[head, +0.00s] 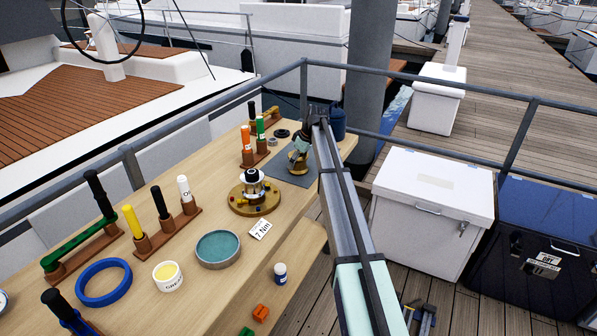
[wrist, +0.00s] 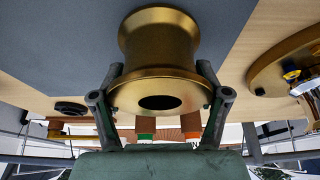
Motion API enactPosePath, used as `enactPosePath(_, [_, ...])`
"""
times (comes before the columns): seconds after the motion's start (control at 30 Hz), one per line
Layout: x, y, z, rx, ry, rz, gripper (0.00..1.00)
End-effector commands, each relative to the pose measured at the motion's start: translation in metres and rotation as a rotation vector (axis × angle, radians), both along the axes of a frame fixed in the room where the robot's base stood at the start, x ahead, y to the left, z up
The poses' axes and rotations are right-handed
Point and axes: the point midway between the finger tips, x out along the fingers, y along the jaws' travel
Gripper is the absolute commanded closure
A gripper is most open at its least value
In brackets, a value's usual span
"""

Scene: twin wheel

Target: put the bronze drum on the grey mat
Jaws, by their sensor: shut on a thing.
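The bronze drum (wrist: 160,55) is a spool shape with two wide flanges and a dark hole in the near end. My gripper (wrist: 160,105) is shut on it, with a finger on each side of the near flange. In the head view the drum (head: 297,163) shows partly below my gripper (head: 299,151), over the grey mat (head: 279,172). The mat also fills the upper left of the wrist view (wrist: 60,40), behind the drum. I cannot tell whether the drum's far end touches the mat or is just above it.
A round brass base with a winch part (head: 254,195) stands left of the mat. Orange and green handled tools (head: 254,148) in a brown rack stand behind it. A dark blue can (head: 338,124) is at the far right. A teal-filled dish (head: 218,248) sits nearer.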

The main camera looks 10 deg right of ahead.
Motion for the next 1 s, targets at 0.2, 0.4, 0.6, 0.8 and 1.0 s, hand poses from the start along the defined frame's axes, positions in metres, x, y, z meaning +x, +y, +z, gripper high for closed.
enactPosePath(0.2, [0.0006,0.0002,0.0021,0.001,-0.004,0.000,0.95])
enactPosePath(0.4, [0.0006,0.0002,0.0018,0.001,-0.004,0.000,0.95])
enactPosePath(0.6, [0.0005,0.0002,-0.0001,0.001,-0.004,0.000,0.95])
enactPosePath(0.8, [0.0007,0.0002,-0.0031,0.001,-0.004,0.000,0.95])
enactPosePath(1.0, [0.0004,0.0002,-0.0035,0.001,-0.002,0.000,0.00])
